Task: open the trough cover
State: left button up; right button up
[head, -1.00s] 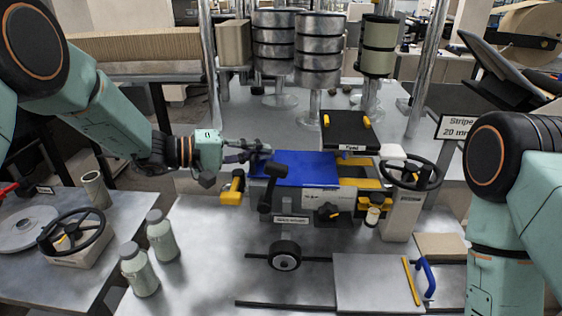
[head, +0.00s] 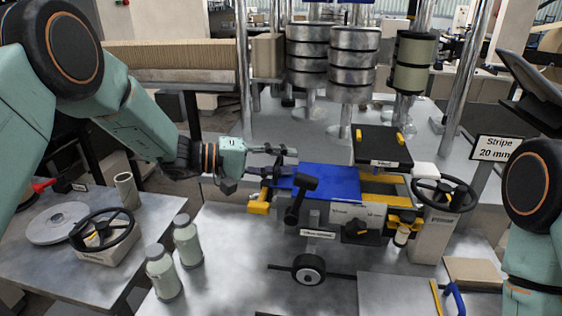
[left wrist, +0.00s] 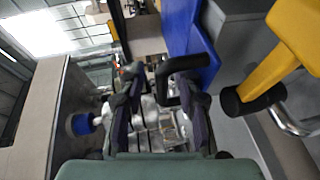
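The trough cover appears to be the blue panel (head: 332,182) on the machine in the middle of the head view; it lies nearly flat. Its blue edge also shows in the left wrist view (left wrist: 190,35). A black bar handle (left wrist: 181,68) sticks out from that edge. My left gripper (head: 284,162) is at the cover's left end, with its fingers spread. In the left wrist view its fingers (left wrist: 160,105) are apart, and the handle shows just beyond and between their tips. I cannot tell whether they touch it. My right gripper is out of view.
A black-knobbed lever (head: 304,186) stands before the cover. A yellow clamp (head: 259,203) sits below the left gripper. A black plate with yellow grips (head: 382,147) and a handwheel (head: 443,193) are to the right. Two bottles (head: 187,241) stand at front left.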

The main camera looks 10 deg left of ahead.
pick_arm(q)
jog(key=shift+a, duration=0.15)
jog(key=v, duration=1.1)
jog(key=shift+s+a+r, duration=0.15)
jog(key=shift+s+a, duration=0.1)
jog(key=shift+a, duration=0.05)
jog(key=shift+w, duration=0.1)
